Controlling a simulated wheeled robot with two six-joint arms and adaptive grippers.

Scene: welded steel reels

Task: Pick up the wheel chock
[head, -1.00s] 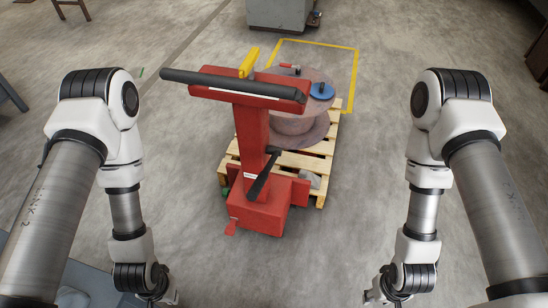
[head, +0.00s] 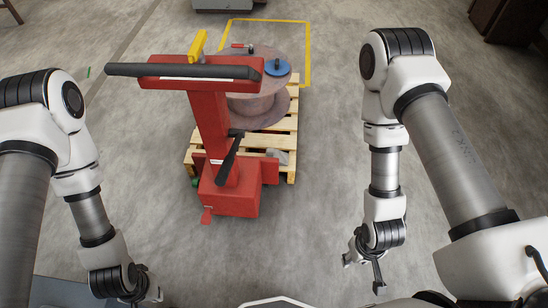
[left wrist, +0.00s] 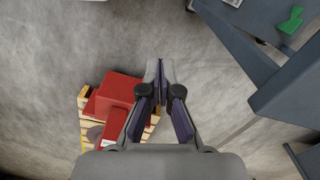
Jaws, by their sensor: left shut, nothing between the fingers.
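No object shows clearly as a wheel chock. A small grey piece (head: 278,156) at the near right corner of the pallet could be it, but I cannot tell; its shape is too small to read. My left gripper (head: 148,291) is at the lower left of the head view, apart from the pallet and over bare floor. In the left wrist view its fingers (left wrist: 160,68) are together with nothing between them. My right gripper (head: 363,270) hangs at the lower right of the head view, fingers spread and empty, away from the pallet.
A red post-like machine (head: 210,120) with a black bar and yellow part (head: 198,45) stands before a steel reel (head: 255,105) on a wooden pallet (head: 285,135). A yellow floor outline (head: 308,55) lies behind. A blue-grey table (left wrist: 285,95) bears a green piece (left wrist: 291,20).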

